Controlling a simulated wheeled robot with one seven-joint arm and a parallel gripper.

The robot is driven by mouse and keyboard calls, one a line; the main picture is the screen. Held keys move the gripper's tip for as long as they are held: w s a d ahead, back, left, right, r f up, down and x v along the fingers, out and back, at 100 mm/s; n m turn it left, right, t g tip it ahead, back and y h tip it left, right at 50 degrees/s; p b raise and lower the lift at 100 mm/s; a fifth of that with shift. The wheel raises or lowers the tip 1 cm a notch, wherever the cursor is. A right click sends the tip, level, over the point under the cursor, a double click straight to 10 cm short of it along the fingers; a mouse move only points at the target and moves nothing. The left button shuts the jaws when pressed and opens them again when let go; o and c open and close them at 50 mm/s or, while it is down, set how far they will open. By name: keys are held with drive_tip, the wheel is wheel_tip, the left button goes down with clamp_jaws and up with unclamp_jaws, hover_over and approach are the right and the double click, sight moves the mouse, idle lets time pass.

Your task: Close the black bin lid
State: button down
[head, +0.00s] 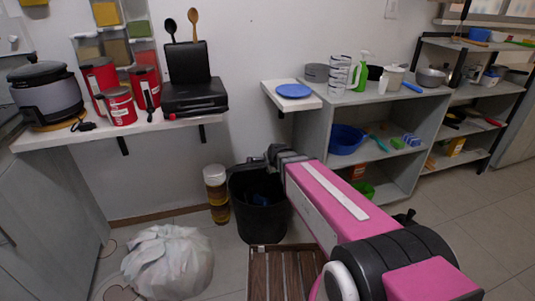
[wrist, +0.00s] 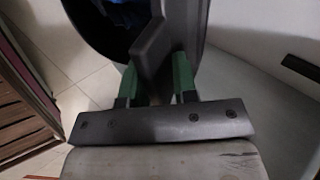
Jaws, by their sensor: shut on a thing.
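The black bin (head: 258,210) stands on the floor against the wall in the head view. Its top is open, and something blue shows inside. My gripper (head: 280,156) is at the right side of the bin's rim. In the wrist view its two green fingers (wrist: 155,66) are shut on a dark grey flat piece (wrist: 150,45) at the rim, which looks like part of the lid. The rest of the lid cannot be made out. The bin (wrist: 193,25) opens just beyond the fingers in the wrist view, with blue inside.
A brown slatted wooden piece (head: 284,270) is on the floor in front of the bin. A white bag (head: 168,262) lies at the left. Stacked round containers (head: 216,193) stand beside the bin. A grey shelf unit (head: 312,131) is to the right; a small white shelf (head: 275,97) is above.

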drive_tip(key=s+d+f, duration=0.1)
drive_tip(key=s+f, duration=0.1)
drive_tip(key=f, duration=0.5)
drive_tip(key=s+f, duration=0.3)
drive_tip(key=f, duration=0.4)
drive_tip(key=shift+s+d+f, duration=0.2)
drive_tip(key=shift+s+d, duration=0.05)
drive_tip(key=shift+d, duration=0.1)
drive_tip(key=c, duration=1.9)
unclamp_jaws()
drive_tip(key=shift+s+f, duration=0.2)
drive_tip(key=shift+f, duration=0.75)
drive_tip(key=shift+o, duration=0.2)
drive_tip(key=o, duration=0.7)
drive_tip(key=v, duration=1)
drive_tip(key=shift+s+r, duration=0.2)
drive_tip(key=shift+r, duration=0.15)
drive_tip(key=shift+d, duration=0.1)
